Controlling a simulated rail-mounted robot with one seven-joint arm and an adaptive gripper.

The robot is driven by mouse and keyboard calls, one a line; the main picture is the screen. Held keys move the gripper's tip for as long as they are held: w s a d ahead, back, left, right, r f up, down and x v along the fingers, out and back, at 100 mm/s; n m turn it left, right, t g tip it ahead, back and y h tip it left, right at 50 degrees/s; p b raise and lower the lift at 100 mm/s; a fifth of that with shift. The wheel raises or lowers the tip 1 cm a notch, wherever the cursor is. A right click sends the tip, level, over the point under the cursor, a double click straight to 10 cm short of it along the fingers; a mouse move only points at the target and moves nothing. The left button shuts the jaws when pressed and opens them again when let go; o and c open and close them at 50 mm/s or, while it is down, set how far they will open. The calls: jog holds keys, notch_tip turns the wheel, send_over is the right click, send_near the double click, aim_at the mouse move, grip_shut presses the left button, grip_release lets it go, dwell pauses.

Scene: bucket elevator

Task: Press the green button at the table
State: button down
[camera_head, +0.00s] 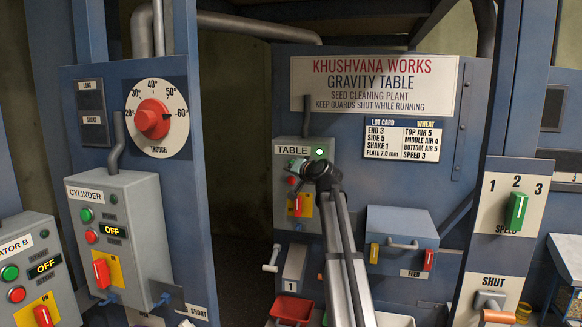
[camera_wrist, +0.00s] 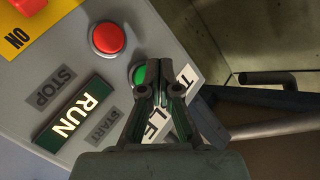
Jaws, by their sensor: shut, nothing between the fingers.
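The table control box (camera_head: 286,150) is a grey box labelled TABLE on the blue panel, in the middle of the head view. Its green button (camera_wrist: 137,76) shows in the wrist view, partly hidden by my fingers. My gripper (camera_wrist: 153,70) is shut and empty, with its fingertips at the green button's edge. I cannot tell whether they touch it. In the head view my gripper (camera_head: 299,171) is in front of the box and hides the green button there. A lit lamp (camera_head: 320,152) is beside the TABLE label.
A red button (camera_wrist: 108,37) is close to the green one. A red switch (camera_head: 297,205) on a yellow plate is below. The cylinder box (camera_head: 150,230) stands at left, with its display reading OFF. A feed box (camera_head: 400,228) is at right.

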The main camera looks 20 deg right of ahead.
jog(key=shift+s+a, duration=0.1)
dwell(0.3)
jog(key=s+a, duration=0.3)
jog(key=shift+s+a+p, duration=0.1)
jog(key=shift+s+p, duration=0.2)
jog(key=shift+s, duration=0.05)
dwell(0.8)
